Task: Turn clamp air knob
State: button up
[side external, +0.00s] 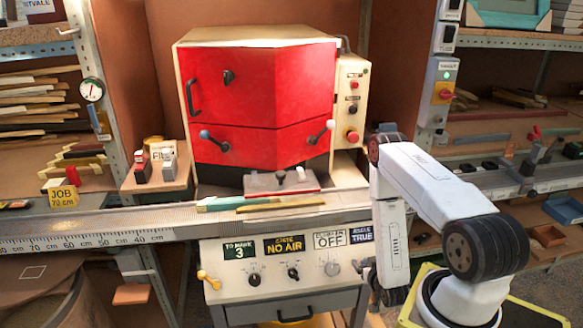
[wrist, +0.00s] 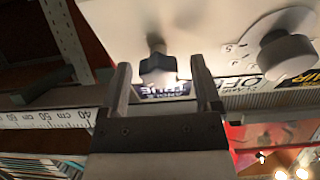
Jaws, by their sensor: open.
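The control panel (side external: 225,280) carries a black knob (side external: 358,266) at its right end, below the "TRUE" sign (side external: 361,235). This dark knob (wrist: 157,68) lies between the spread fingertips of my gripper (wrist: 160,72) in the wrist view, with a gap on each side. A grey dial (side external: 332,269) with marks around it sits below the "OFF" sign (side external: 329,240), and fills the upper right of the wrist view (wrist: 287,52). No label naming the clamp air knob is clear. My gripper (side external: 373,272) is open, partly hidden by my arm in the side view.
Two more black knobs (side external: 293,274) and a yellow handle (side external: 208,279) are on the panel. A drawer (side external: 290,308) is below. The ruled fence (side external: 130,228) runs above the panel. The red-doored machine (side external: 265,100) stands behind, with thin strips (side external: 245,202) before it.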

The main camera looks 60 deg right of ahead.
jog(key=shift+w+d, duration=0.1)
grip_shut()
jog(key=shift+m, duration=0.5)
jog(key=m+g, duration=0.1)
jog(key=m, duration=0.4)
jog(key=shift+f+m+h, duration=0.1)
jog(key=shift+m+h, duration=0.2)
jog(key=m, duration=0.3)
jog(key=m+g, duration=0.1)
jog(key=m, duration=0.2)
jog(key=shift+s+f, duration=0.1)
jog(key=shift+s, duration=0.1)
